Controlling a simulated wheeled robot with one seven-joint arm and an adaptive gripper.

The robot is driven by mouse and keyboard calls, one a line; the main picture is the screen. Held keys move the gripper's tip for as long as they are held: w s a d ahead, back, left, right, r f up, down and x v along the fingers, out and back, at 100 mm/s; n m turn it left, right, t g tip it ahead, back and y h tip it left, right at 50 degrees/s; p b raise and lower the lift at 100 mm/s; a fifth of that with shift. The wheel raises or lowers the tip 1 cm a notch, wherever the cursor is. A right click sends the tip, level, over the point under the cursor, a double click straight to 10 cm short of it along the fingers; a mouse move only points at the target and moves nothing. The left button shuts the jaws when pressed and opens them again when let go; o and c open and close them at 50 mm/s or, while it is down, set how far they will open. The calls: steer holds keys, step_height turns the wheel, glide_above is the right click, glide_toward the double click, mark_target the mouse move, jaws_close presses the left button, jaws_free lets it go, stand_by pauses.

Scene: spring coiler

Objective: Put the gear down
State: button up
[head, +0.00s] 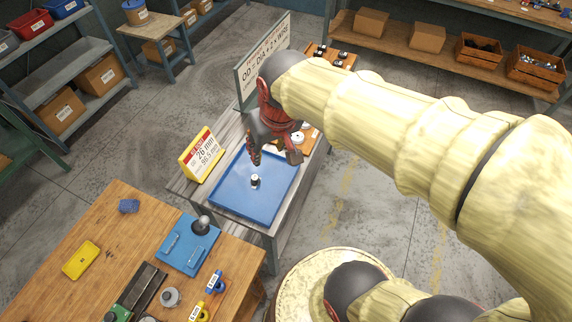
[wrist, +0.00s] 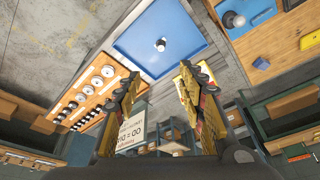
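A small pale, round-topped piece with a dark part (head: 255,181) sits on the blue tray (head: 228,198); it may be the gear, but it is too small to tell. It also shows on the tray in the wrist view (wrist: 161,45). My gripper (head: 275,160) is over the far part of the tray, its fingers pointing down. In the wrist view my gripper (wrist: 158,82) has its two fingers spread wide, with nothing between them. The piece lies beyond the fingertips, apart from them.
A wooden board with several pale discs (wrist: 103,82) is beside the tray. A yellow sign (head: 202,154) stands at the tray's left, and a formula board (head: 263,62) behind. A wooden bench (head: 110,225) with a blue fixture (head: 190,246) is at the front left.

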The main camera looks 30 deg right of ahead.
steer(key=shift+n+t, duration=0.3)
steer(key=shift+t, duration=0.6)
steer(key=s+r, duration=0.1)
steer(key=s, duration=0.1)
steer(key=s+r, duration=0.1)
steer(key=s, duration=0.2)
steer(key=s+r, duration=0.1)
steer(key=s, duration=0.2)
steer(key=shift+s+r, duration=0.1)
steer(key=shift+o, duration=0.5)
steer(key=shift+s+r, duration=0.1)
steer(key=shift+s, duration=0.1)
steer(key=n+g+p, duration=0.4)
steer(key=g+p, duration=0.1)
steer(key=p, duration=0.2)
glide_above(255, 177)
steer(key=shift+y, duration=0.3)
steer(key=f, duration=2.7)
steer(key=shift+s+d+f, duration=0.15)
steer(key=shift+s+f, duration=0.15)
steer(key=shift+s, duration=0.1)
steer(key=shift+w+n+t, duration=0.1)
steer(key=shift+n+t, duration=0.2)
steer(key=shift+w+a+f+b, duration=0.1)
steer(key=shift+w+f+b, duration=0.1)
steer(key=shift+f, duration=1.75)
steer(key=shift+w+a+f+b, duration=0.1)
steer(key=shift+w+f+b, duration=0.1)
steer(key=shift+f, duration=1.7)
steer(key=shift+c, duration=0.5)
